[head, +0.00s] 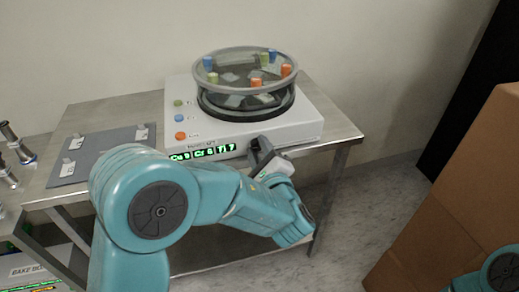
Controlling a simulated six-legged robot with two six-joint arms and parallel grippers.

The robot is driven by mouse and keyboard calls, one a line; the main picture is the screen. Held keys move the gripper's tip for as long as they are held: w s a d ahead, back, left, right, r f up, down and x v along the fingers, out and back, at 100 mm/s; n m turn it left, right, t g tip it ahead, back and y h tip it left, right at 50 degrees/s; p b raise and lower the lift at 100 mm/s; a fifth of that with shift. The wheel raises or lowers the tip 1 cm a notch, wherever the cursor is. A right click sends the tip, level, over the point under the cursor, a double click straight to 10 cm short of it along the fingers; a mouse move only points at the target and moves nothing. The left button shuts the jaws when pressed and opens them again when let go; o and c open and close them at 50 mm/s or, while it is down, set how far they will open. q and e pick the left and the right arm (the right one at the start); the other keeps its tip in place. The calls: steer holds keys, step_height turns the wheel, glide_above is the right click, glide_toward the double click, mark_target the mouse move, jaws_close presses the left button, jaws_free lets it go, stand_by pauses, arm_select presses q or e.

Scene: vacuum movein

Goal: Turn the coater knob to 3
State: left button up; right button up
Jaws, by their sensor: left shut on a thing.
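The coater (305,125) is a white box on a metal table, with a round clear chamber (245,80) on top. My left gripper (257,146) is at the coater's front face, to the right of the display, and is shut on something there. The knob is hidden behind the gripper, so its setting cannot be read. Of my right arm only a teal joint shows at the bottom right corner; its gripper is out of view.
A grey mat (100,150) with small pale pieces lies on the table (130,110) left of the coater. Metal fittings (14,145) stand at the far left. A large brown box (460,190) stands at the right. Bare floor shows between table and box.

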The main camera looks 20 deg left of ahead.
arm_select(q)
steer(key=m, duration=0.3)
steer(key=shift+p, duration=0.3)
steer(key=m+p, duration=0.1)
steer(key=m, duration=0.1)
steer(key=shift+m, duration=0.4)
steer(key=m+p, duration=0.1)
steer(key=m, duration=0.3)
steer(key=shift+p, duration=0.35)
steer(key=shift+m+p, duration=0.55)
steer(key=shift+m, duration=0.85)
steer(key=o, duration=1)
steer(key=shift+o, duration=0.2)
steer(key=shift+d, duration=0.1)
